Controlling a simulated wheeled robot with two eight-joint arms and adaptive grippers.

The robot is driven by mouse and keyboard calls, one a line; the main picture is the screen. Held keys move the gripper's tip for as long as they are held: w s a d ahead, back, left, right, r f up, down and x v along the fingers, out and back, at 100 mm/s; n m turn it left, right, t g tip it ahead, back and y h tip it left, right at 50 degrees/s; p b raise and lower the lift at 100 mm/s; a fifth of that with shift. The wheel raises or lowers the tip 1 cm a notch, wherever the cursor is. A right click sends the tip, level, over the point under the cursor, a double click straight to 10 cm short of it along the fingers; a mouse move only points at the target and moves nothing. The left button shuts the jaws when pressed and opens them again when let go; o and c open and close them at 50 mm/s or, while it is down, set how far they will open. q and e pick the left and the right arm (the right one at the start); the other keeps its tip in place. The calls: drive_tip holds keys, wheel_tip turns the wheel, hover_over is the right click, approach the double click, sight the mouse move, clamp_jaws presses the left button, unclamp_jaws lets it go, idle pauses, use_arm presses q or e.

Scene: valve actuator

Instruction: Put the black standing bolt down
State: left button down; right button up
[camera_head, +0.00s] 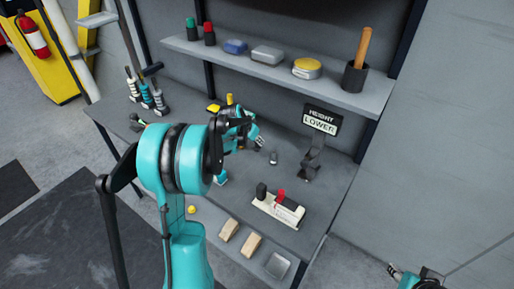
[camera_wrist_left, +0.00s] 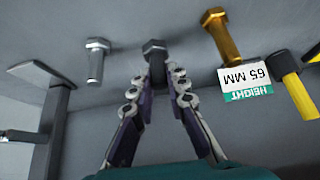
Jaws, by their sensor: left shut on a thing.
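The black bolt (camera_wrist_left: 155,50) shows in the left wrist view, its dark hex head just beyond my fingertips and its shank between them. My left gripper (camera_wrist_left: 156,80) is shut on it. In the head view my left gripper (camera_head: 255,138) is over the workbench (camera_head: 190,139), and I cannot make out the bolt there. I cannot tell whether the bolt touches the bench. A silver bolt (camera_wrist_left: 97,60) is on one side and a brass bolt (camera_wrist_left: 220,38) on the other. My right gripper (camera_head: 415,277) is partly in view at the bottom right corner; its jaws are unclear.
A "65 MM" height label (camera_wrist_left: 245,80) is near the brass bolt. A "LOWER" sign (camera_head: 321,119) stands behind a dark bracket (camera_head: 312,160). A pale block with red and black pieces (camera_head: 278,209) is at the front. A shelf (camera_head: 220,57) overhangs the back.

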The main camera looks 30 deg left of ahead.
sight(256, 145)
use_arm(q)
wheel_tip(256, 145, down, 3)
drive_tip(key=shift+r+b, duration=0.15)
drive_tip(key=shift+b, duration=0.3)
drive_tip(key=c, duration=1.5)
unclamp_jaws()
drive_tip(key=shift+f, duration=0.2)
